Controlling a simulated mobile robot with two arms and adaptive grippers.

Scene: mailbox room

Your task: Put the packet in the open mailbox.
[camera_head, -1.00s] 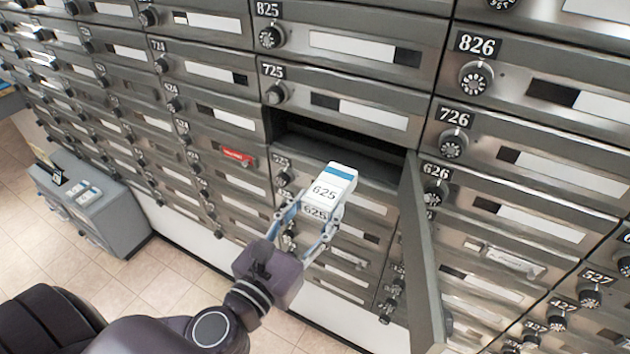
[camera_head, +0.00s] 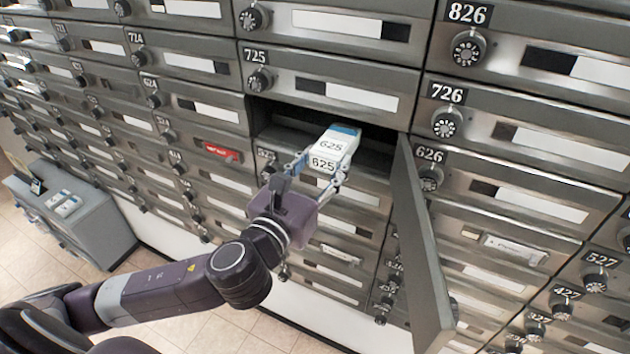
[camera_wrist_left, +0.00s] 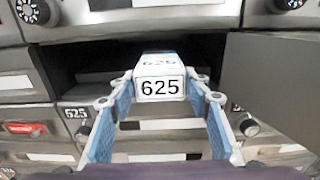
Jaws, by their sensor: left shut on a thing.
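The packet (camera_head: 332,147) is a white box with a blue band, marked 625. My left gripper (camera_head: 325,172) is shut on it, a finger on each side. The packet is at the mouth of the open mailbox (camera_head: 277,118), a dark slot below box 725. Its far end seems to reach into the opening; how deep I cannot tell. In the left wrist view the packet (camera_wrist_left: 160,86) is between the blue fingers (camera_wrist_left: 160,97), in front of the dark opening (camera_wrist_left: 85,65). The mailbox door (camera_head: 420,250) hangs open to the right. My right gripper is not in view.
Closed mailboxes with dials surround the opening, such as 725 (camera_head: 330,88) and 726 (camera_head: 520,140). The open door stands out from the wall, close to the gripper's right. A grey cabinet (camera_head: 75,215) stands on the tiled floor at the left.

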